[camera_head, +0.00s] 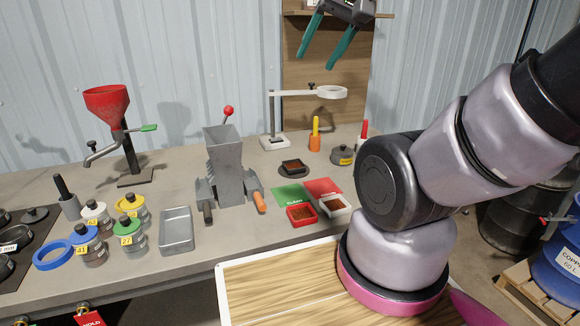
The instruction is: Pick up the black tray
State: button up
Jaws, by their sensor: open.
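The black tray (293,164) is a small dark square dish with reddish-brown bits in it. It sits on a dark round disc (283,172) on the grey bench, behind the green and red mats.
A red tray (290,217) and a white tray (347,211) with similar bits stand in front of the mats. A grey hopper (223,165) with a red-knobbed lever stands to the left. A ring lamp (274,142) is behind, with an orange-handled tool (315,140) nearby.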

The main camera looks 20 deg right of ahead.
aim_at(295, 166)
jog(key=j+z, duration=0.15)
jog(key=j, duration=0.4)
jog(key=k+j+z, duration=0.15)
jog(key=j, duration=0.35)
jog(key=j+z, duration=0.15)
jog(key=j, duration=0.4)
jog(key=k+j+z, duration=0.15)
jog(key=j, duration=0.35)
